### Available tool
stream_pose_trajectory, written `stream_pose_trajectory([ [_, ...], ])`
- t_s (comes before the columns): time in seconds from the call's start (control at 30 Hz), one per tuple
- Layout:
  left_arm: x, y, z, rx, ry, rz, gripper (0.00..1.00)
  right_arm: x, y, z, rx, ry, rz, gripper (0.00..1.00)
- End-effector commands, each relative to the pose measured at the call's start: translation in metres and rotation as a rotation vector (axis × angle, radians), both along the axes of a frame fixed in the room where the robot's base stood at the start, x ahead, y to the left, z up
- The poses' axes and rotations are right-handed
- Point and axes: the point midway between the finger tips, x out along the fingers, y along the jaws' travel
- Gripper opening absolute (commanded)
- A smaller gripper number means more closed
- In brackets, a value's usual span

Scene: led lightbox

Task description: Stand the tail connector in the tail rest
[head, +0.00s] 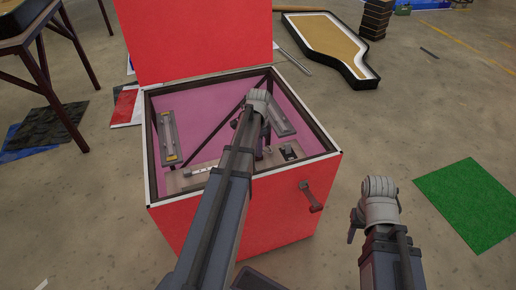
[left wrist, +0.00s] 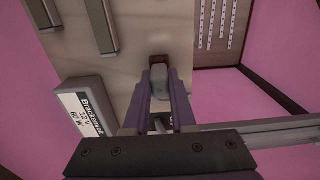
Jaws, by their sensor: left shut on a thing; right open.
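In the left wrist view my left gripper (left wrist: 165,76) is shut on a small pale grey piece, which looks like the tail connector (left wrist: 160,84). A small dark red-brown holder, apparently the tail rest (left wrist: 156,61), is on the wooden board just beyond the fingertips. The connector's far end overlaps it in the picture; I cannot tell whether it is inside or above. In the head view my left gripper (head: 262,150) is inside the red lightbox (head: 275,205), mostly hidden by my arm. My right gripper (head: 354,223) is open and empty, right of the box.
A grey power unit (left wrist: 92,110) labelled 12 V 60 W sits left of the fingers. Grey bars (left wrist: 103,25) lie on the wooden board (left wrist: 158,20). LED strips (left wrist: 217,20) lie at the upper right. Box walls surround the left gripper. Open floor lies around my right gripper.

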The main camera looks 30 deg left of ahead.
Motion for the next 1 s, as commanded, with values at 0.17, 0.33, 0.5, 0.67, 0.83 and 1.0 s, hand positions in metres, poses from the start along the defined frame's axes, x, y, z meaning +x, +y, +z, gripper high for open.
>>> stream_pose_trajectory([
  [0.17,0.0,0.0,-0.002,0.0,0.0,0.0,0.34,0.0,0.0,-0.002,0.0,0.0,0.0,0.5],
  [0.33,0.0,0.0,-0.002,0.0,0.0,0.0,0.53,0.0,0.0,-0.002,0.0,0.0,0.0,0.5],
  [0.5,0.0,0.0,-0.002,0.0,0.0,0.0,0.59,0.0,0.0,-0.002,0.0,0.0,0.0,0.5],
  [0.67,0.0,0.0,-0.002,0.0,0.0,0.0,0.59,0.0,0.0,-0.002,0.002,0.0,0.003,0.5],
  [0.83,0.0,0.0,0.007,0.0,0.0,0.0,0.59,0.0,0.0,0.007,0.002,0.0,0.003,0.5],
  [1.0,0.0,0.0,0.021,0.0,0.0,0.0,0.59,0.0,0.0,0.021,0.0,0.0,0.001,0.5],
])
